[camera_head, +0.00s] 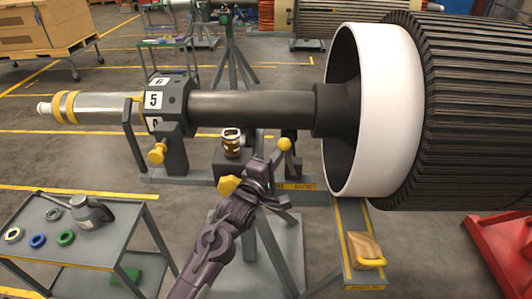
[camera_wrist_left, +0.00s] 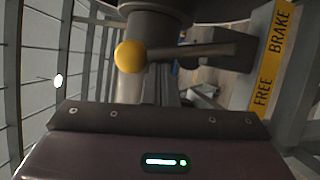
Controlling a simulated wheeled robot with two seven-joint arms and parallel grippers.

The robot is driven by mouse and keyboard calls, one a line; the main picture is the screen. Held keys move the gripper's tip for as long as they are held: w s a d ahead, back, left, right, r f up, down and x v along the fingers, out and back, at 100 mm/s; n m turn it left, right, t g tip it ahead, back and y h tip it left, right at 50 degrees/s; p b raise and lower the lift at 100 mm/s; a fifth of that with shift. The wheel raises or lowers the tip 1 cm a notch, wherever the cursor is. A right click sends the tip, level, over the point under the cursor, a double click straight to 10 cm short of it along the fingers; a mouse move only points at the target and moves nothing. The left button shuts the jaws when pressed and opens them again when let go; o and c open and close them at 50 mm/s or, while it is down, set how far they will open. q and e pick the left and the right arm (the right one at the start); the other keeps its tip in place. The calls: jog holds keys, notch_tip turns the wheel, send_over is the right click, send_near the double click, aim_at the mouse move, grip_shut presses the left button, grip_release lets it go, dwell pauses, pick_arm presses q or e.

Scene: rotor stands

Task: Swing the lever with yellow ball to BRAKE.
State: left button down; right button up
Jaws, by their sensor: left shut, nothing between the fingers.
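The lever's yellow ball (camera_head: 285,144) stands just beyond my left gripper, below the dark shaft, in the head view. In the left wrist view the yellow ball (camera_wrist_left: 129,56) sits at the left end of a dark lever arm (camera_wrist_left: 195,51) that runs to the right. A yellow label plate (camera_wrist_left: 270,62) there reads FREE and BRAKE; it also shows in the head view (camera_head: 297,187). My left gripper (camera_head: 262,172) is shut and empty, close in front of the ball and seemingly apart from it. Its fingertips are hidden in the wrist view. My right gripper is not in view.
The rotor shaft (camera_head: 245,107) lies across the stand above the lever, with a white ring (camera_head: 385,110) at right. A brass fitting (camera_head: 231,142) and a yellow knob (camera_head: 157,152) are to the left. A grey cart (camera_head: 110,240) with tools stands at lower left.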

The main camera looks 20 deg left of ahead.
pick_arm(q)
jog(key=w+d+r+m+g+y+p, duration=0.1)
jog(key=w+d+m+g+p, duration=0.1)
jog(key=d+m+p, duration=0.4)
jog(key=shift+d+g+p, duration=0.4)
jog(key=shift+d+p, duration=0.35)
jog(key=shift+p, duration=1)
jog(key=shift+w+d, duration=0.1)
